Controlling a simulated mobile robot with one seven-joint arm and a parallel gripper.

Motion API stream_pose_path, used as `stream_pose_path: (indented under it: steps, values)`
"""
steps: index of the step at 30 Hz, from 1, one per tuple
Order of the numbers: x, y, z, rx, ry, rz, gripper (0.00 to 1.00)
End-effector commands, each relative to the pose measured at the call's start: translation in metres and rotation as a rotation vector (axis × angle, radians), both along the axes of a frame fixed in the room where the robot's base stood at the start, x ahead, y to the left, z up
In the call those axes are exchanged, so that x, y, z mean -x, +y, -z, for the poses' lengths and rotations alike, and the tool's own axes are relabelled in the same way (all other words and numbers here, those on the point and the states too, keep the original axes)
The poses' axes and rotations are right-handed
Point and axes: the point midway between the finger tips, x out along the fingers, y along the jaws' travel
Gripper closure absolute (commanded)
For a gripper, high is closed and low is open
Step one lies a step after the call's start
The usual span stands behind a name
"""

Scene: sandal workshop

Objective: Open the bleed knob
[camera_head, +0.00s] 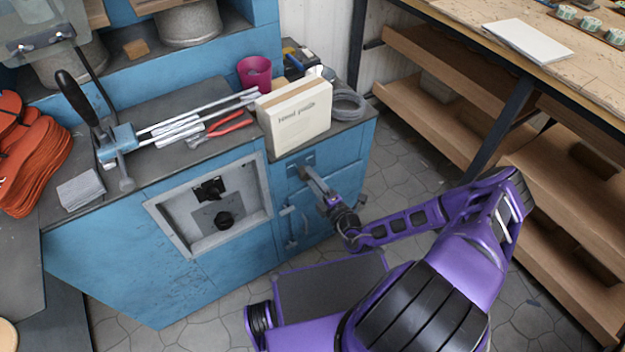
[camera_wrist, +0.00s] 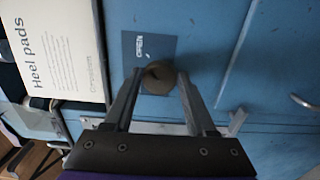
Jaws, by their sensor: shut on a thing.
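The bleed knob (camera_wrist: 158,79) is a small round brown knob on the blue cabinet front, beside a dark plate (camera_wrist: 147,48) that reads "OPEN" in the wrist view. My gripper (camera_wrist: 160,74) has one finger on each side of the knob and is shut on it. In the head view my gripper (camera_head: 312,178) reaches the right part of the blue cabinet front from the right. There the knob is hidden behind the fingers. How far the knob is turned cannot be told.
A "Heel pads" box (camera_head: 296,118) stands on the bench top just above my gripper; it also shows in the wrist view (camera_wrist: 55,45). A handle (camera_head: 291,228) is below. Wooden shelves (camera_head: 440,110) stand right.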

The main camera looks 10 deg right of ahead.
Motion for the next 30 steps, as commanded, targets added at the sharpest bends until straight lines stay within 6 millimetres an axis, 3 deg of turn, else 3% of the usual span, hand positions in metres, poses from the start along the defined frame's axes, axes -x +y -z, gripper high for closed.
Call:
stream_pose_path:
  steps: [16, 17, 18, 21, 30]
  values:
    - [0.0013, 0.0015, 0.0013, -0.024, 0.012, -0.004, 0.99]
    - [0.0013, 0.0015, 0.0013, -0.024, 0.012, -0.004, 0.40]
    - [0.0013, 0.0015, 0.0013, -0.024, 0.012, -0.004, 0.33]
    - [0.0009, 0.0012, 0.0009, -0.024, 0.011, -0.003, 0.15]
    - [0.0010, 0.0001, 0.0003, -0.023, 0.008, -0.001, 0.14]
